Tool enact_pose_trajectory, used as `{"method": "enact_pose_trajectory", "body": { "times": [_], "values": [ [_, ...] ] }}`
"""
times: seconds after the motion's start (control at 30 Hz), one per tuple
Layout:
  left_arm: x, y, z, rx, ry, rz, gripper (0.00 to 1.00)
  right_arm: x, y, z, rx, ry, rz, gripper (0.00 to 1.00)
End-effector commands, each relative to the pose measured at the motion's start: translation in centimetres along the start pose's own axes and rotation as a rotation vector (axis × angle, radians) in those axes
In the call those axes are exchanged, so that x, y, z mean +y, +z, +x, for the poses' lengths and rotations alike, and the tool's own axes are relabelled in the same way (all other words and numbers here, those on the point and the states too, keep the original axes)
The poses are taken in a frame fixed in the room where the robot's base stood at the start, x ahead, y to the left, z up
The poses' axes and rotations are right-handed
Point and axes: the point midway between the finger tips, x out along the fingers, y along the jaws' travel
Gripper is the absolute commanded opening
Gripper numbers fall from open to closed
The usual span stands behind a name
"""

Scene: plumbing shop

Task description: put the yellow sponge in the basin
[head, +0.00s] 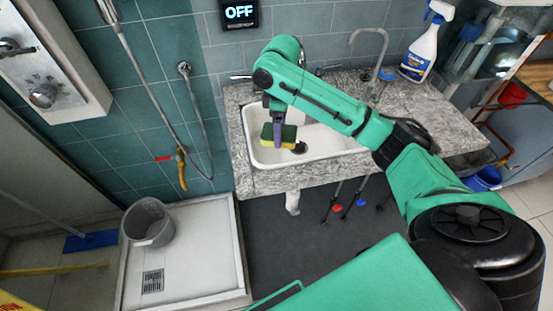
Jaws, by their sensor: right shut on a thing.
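The yellow sponge (288,134), with a dark green side, is in the jaws of my right gripper (278,128). The gripper points down and is shut on the sponge. The sponge shows over the left part of the white basin (258,157), which is set in a grey speckled countertop (240,108). I cannot tell whether the sponge touches the basin floor. A dark round thing, perhaps the drain, shows just right of the sponge. My right forearm hides the back right of the basin. My left gripper is not in view.
A faucet (383,62) and a spray bottle (424,45) stand at the back of the countertop. A grey bucket (148,222) stands in the shower tray (190,265) at the left. A blue bucket (484,179) is on the floor at the right.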

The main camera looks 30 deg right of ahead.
Motion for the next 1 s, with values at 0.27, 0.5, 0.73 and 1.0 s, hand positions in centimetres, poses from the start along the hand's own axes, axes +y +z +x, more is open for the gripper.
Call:
{"method": "enact_pose_trajectory", "body": {
  "times": [0.27,0.5,0.73,1.0],
  "values": [
    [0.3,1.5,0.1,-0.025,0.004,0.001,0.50,0.0,0.1,8.6,-0.002,-0.001,0.000,0.22],
    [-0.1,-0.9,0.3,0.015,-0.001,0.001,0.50,0.0,0.1,12.9,-0.002,0.000,0.001,0.22],
    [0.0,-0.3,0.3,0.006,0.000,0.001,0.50,0.0,0.0,14.2,0.001,0.003,-0.001,0.22],
    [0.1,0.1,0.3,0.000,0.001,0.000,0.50,0.0,0.0,14.4,0.001,0.002,0.000,1.00]
  ]
}}
